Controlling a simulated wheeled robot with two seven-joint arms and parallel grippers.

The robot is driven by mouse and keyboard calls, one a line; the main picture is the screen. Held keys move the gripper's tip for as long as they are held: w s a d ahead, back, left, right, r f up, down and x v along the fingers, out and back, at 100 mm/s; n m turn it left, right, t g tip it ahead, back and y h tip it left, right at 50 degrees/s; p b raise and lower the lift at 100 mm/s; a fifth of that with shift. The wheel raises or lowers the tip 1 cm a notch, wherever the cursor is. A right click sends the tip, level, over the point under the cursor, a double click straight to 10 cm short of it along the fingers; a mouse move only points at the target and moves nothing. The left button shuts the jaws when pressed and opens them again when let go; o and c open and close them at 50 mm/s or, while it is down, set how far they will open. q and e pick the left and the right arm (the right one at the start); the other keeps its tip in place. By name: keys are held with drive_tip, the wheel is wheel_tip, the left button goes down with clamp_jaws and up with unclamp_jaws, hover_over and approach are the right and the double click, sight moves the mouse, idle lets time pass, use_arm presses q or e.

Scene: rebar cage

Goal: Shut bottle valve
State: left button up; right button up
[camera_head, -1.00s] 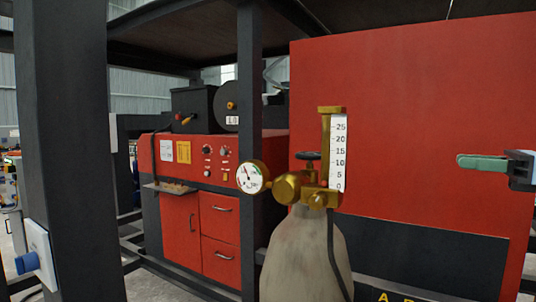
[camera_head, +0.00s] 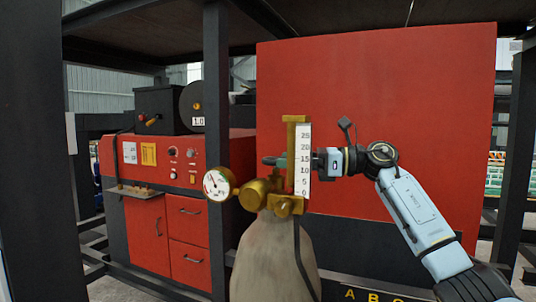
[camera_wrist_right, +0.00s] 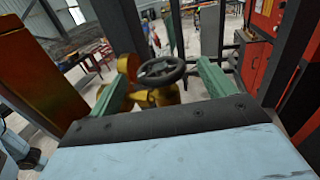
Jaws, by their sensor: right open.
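The gas bottle (camera_head: 275,262) stands upright in front of me, pale and worn, with a brass regulator (camera_head: 258,193) on top. Its dark valve handwheel is mostly covered by my right gripper (camera_head: 281,161) in the head view. In the right wrist view the round handwheel (camera_wrist_right: 160,71) shows clearly between the two green fingers of my right gripper (camera_wrist_right: 163,78). The fingers are open, one on each side of the wheel; a gap seems to remain, and contact cannot be made out. My left gripper is not in view.
A round gauge (camera_head: 218,184) sticks out left of the regulator, and a white-scaled flow tube (camera_head: 302,158) rises close beside my right gripper. A large red panel (camera_head: 400,110) stands behind. Dark frame posts (camera_head: 216,110) stand left and right. A red cabinet (camera_head: 160,220) is at left.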

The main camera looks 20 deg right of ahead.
sight(270, 158)
drive_tip(key=p+x, duration=0.1)
drive_tip(key=x, duration=0.3)
drive_tip(key=shift+a+r, duration=0.1)
drive_tip(key=shift+w+a, duration=0.35)
drive_tip(key=shift+a, duration=0.1)
drive_tip(key=c, duration=1)
drive_tip(key=shift+o, duration=0.2)
drive_tip(key=shift+t, duration=0.3)
